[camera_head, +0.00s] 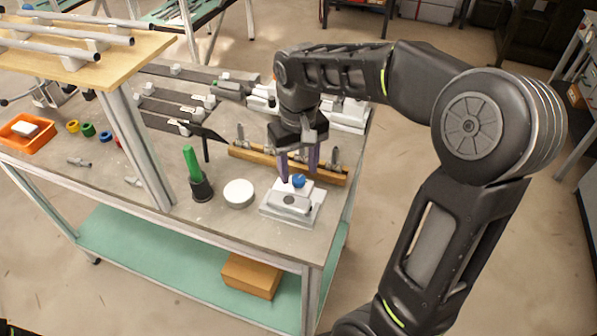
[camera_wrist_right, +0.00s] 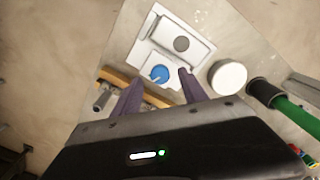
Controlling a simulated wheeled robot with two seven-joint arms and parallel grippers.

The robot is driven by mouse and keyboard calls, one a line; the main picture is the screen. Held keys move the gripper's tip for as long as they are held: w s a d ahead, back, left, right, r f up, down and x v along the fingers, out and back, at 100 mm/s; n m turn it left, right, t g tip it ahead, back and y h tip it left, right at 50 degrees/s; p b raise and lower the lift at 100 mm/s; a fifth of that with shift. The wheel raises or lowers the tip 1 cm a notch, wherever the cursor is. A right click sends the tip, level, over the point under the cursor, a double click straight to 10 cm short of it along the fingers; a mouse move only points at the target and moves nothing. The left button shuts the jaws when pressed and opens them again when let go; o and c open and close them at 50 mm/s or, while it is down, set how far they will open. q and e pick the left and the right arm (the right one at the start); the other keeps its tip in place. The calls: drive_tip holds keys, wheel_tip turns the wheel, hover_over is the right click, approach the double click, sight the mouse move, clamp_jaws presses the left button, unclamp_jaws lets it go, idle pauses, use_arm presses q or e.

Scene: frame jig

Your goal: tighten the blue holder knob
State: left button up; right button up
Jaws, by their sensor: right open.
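The blue holder knob (camera_head: 299,181) sits on top of a light grey holder block (camera_head: 291,201) near the table's front right corner. In the right wrist view the blue knob (camera_wrist_right: 159,73) lies just beyond my fingertips, with the pale holder (camera_wrist_right: 170,33) behind it. My right gripper (camera_head: 299,176) is open above the knob, its two purple fingers pointing down. In the wrist view its fingers (camera_wrist_right: 160,80) stand apart on either side of the knob's near edge; I cannot tell whether they touch it. My left gripper is not in view.
A white round disc (camera_head: 239,193) and a green-handled tool in a black cup (camera_head: 201,187) stand left of the holder. A wooden rail with metal clamps (camera_head: 250,152) lies behind it. An orange tray (camera_head: 27,131) and coloured rings are at the left.

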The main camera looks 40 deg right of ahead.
sight(298, 178)
wheel_tip(298, 178, up, 6)
drive_tip(key=shift+f, duration=0.1)
idle(0.6)
